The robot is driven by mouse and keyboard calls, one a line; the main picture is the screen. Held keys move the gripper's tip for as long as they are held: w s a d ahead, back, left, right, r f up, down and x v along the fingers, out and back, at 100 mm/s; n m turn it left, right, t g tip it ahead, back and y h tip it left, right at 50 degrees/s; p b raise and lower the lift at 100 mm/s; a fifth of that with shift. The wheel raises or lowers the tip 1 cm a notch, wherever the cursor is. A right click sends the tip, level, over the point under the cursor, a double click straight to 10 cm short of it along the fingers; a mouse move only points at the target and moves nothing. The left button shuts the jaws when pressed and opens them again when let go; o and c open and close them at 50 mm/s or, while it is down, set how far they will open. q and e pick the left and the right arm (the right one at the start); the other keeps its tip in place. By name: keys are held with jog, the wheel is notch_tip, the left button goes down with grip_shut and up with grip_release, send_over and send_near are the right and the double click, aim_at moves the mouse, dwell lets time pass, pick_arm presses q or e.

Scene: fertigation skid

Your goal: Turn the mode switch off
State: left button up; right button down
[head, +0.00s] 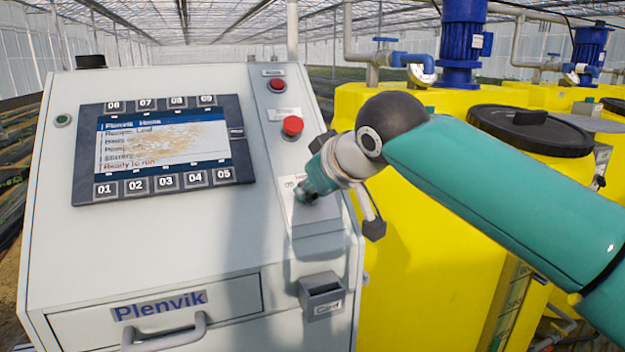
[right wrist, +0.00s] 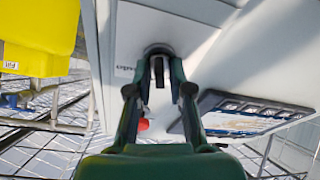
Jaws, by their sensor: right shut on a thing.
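The mode switch (right wrist: 159,50) has a dark round base and a dark handle in the right wrist view, on the light grey panel. My right gripper (right wrist: 159,88) has a finger on each side of the handle and is shut on it. In the head view my right gripper (head: 308,192) meets the sloped side strip of the cabinet, below the red mushroom button, and mostly hides the switch. The handle's exact setting is hard to read. My left gripper is in neither view.
A red mushroom button (head: 292,126) and a smaller red button (head: 277,84) sit above the switch. A display (head: 165,148) with numbered keys is left. A card holder (head: 322,296) is below. Yellow tanks (head: 400,245) and a black lid (head: 530,128) stand right.

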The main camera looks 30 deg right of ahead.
jog(key=n+p, duration=0.2)
jog(key=n, duration=0.2)
jog(key=shift+r+y, duration=0.1)
jog(key=shift+y, duration=0.3)
jog(key=shift+a+n, duration=0.1)
jog(key=shift+n, duration=0.6)
jog(key=c, duration=1.3)
grip_release()
jog(key=shift+o, duration=0.2)
jog(key=shift+s, duration=0.1)
jog(key=v, duration=1.1)
jog(key=shift+s+r, duration=0.2)
jog(key=shift+r, duration=0.05)
